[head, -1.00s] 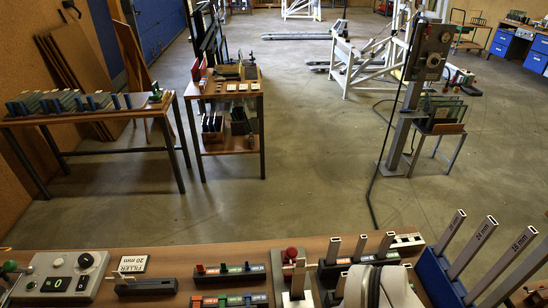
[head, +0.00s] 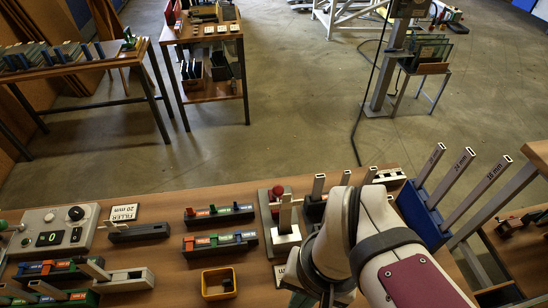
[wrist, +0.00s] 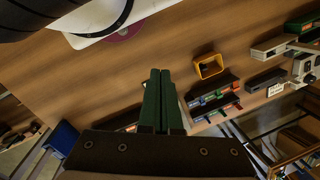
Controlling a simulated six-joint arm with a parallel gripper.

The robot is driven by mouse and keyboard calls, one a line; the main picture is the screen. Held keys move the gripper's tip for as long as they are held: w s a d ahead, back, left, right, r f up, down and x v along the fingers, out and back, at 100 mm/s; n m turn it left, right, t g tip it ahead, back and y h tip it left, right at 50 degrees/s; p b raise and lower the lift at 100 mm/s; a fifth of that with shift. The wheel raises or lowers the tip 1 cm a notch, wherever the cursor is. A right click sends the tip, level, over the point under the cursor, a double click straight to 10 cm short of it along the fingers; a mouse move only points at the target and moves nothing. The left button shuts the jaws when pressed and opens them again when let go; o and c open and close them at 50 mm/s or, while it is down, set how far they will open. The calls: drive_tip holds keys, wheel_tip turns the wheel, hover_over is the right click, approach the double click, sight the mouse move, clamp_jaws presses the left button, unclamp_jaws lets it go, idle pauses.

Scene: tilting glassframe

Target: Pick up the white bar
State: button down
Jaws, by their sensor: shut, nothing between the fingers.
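Several pale bars show in the head view, and I cannot tell which one is the white bar. Upright pale bars (head: 318,187) stand in a dark rack behind my arm. Longer labelled pale bars (head: 459,174) lean in a blue holder (head: 420,218) at the right. My gripper (wrist: 160,75) has green fingers, shut together and empty, above the bench in the wrist view. In the head view my arm hides part of the bench around it.
The wooden bench (head: 170,195) holds a yellow bin (head: 218,283), two dark rails (head: 219,214) with coloured blocks, a base with a red knob (head: 278,191) and a control box (head: 55,229). A diagonal frame (head: 500,200) stands at the right. Bare bench lies around the yellow bin.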

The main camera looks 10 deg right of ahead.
idle(0.3)
drive_tip(key=c, duration=0.8)
unclamp_jaws()
wheel_tip(320, 180, up, 5)
drive_tip(key=m+h, duration=0.2)
drive_tip(key=m, duration=1)
hover_over(286, 208)
drive_tip(key=a, duration=0.1)
drive_tip(key=f, duration=1)
drive_tip(key=d+f, duration=0.1)
drive_tip(key=f, duration=0.4)
drive_tip(key=shift+w+f, duration=0.3)
drive_tip(key=shift+f, duration=0.05)
